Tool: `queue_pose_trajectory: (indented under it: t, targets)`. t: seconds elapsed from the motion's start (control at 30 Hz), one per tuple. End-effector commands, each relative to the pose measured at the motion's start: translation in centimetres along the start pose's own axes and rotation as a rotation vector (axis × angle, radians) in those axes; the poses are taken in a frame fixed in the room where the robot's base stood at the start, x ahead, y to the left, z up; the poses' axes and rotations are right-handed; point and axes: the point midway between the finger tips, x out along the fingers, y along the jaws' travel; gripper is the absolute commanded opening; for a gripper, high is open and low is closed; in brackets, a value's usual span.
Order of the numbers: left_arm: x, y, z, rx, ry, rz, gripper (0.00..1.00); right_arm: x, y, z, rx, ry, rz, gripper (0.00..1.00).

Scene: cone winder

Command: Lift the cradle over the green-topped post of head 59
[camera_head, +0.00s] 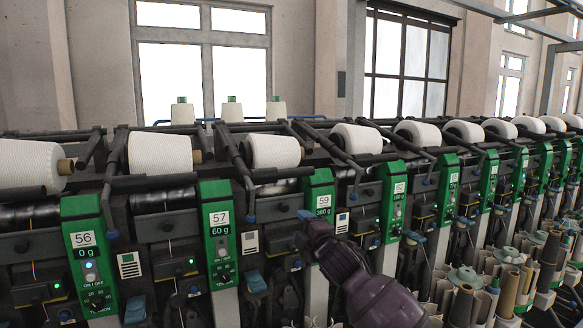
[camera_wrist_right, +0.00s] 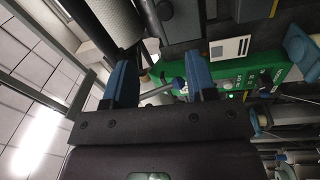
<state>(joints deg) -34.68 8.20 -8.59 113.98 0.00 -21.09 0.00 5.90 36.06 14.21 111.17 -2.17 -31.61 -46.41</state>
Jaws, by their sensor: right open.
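I cannot tell for certain which belongs to head 59. My right gripper (camera_head: 307,217) is in front of the lower part of this post. In the right wrist view its two blue fingers (camera_wrist_right: 160,75) are apart, with a small blue knob (camera_wrist_right: 178,83) near the right finger and a green post (camera_wrist_right: 240,72) beyond. My left gripper is out of view.
Green posts of heads 56 (camera_head: 88,255) and 57 (camera_head: 220,235) stand to the left, and more run away to the right. Several white cones (camera_head: 160,153) sit along the top. Bobbins and tubes (camera_head: 465,290) crowd the lower right. Room is tight between posts.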

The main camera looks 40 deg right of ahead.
Motion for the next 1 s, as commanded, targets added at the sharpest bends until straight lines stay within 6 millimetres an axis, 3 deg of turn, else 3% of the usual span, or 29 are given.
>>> queue_pose_trajectory:
  t: [0.03,0.1,0.23,0.47,1.0]
  targets:
    - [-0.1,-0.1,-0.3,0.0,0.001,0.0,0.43,1.1,3.0,0.2,-0.044,0.002,0.051,0.52]
    - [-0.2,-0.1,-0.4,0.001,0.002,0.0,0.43,1.9,5.8,0.6,-0.093,0.002,0.104,0.52]
    - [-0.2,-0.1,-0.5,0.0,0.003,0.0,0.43,2.7,8.6,0.9,-0.145,-0.001,0.155,0.52]
    - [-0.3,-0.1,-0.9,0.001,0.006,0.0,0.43,4.7,9.4,0.9,-0.153,-0.002,0.164,0.52]
    - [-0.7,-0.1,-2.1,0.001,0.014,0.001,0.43,12.2,10.5,0.8,-0.151,-0.002,0.162,0.52]
